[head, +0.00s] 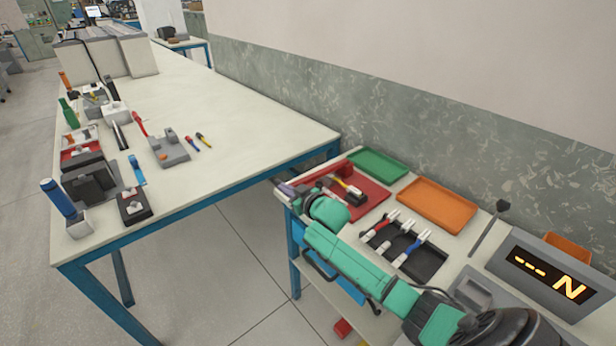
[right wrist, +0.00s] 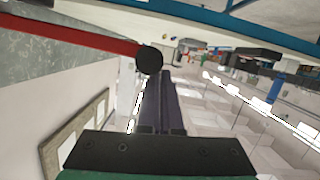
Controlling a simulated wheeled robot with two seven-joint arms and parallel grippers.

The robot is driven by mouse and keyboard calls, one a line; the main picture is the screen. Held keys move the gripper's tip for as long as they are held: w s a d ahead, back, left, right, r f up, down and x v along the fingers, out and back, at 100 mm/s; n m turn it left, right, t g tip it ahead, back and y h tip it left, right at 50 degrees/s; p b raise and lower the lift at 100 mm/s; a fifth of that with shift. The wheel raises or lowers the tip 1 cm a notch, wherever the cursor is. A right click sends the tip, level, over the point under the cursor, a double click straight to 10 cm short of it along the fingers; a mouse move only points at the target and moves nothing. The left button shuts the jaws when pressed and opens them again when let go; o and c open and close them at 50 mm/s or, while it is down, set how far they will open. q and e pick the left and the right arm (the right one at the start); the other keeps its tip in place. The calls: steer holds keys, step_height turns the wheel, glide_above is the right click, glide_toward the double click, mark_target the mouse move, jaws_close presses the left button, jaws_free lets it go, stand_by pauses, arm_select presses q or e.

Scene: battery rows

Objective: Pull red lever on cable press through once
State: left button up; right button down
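In the right wrist view a red lever (right wrist: 85,38) with a round black knob (right wrist: 148,60) crosses the upper left, its knob close to the fingertips of my right gripper (right wrist: 162,80). The two dark fingers lie side by side with no clear gap and nothing seen between them. I cannot tell whether the knob touches them. In the head view my right gripper (head: 284,188) is at the left corner of the cart, beside the red tray. My left gripper is not in view.
The cart carries a red tray (head: 374,199), green tray (head: 378,164), orange tray (head: 437,203), black tray (head: 425,262) with several tools, and a grey display unit (head: 552,278) reading "N". The long table (head: 230,125) holds several parts on its left; its middle is clear.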

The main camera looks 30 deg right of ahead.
steer(key=s+r, duration=0.5)
steer(key=s, duration=0.4)
steer(key=shift+s+d+b, duration=0.15)
steer(key=shift+s+b, duration=0.25)
steer(key=shift+b, duration=0.05)
steer(key=shift+d, duration=0.1)
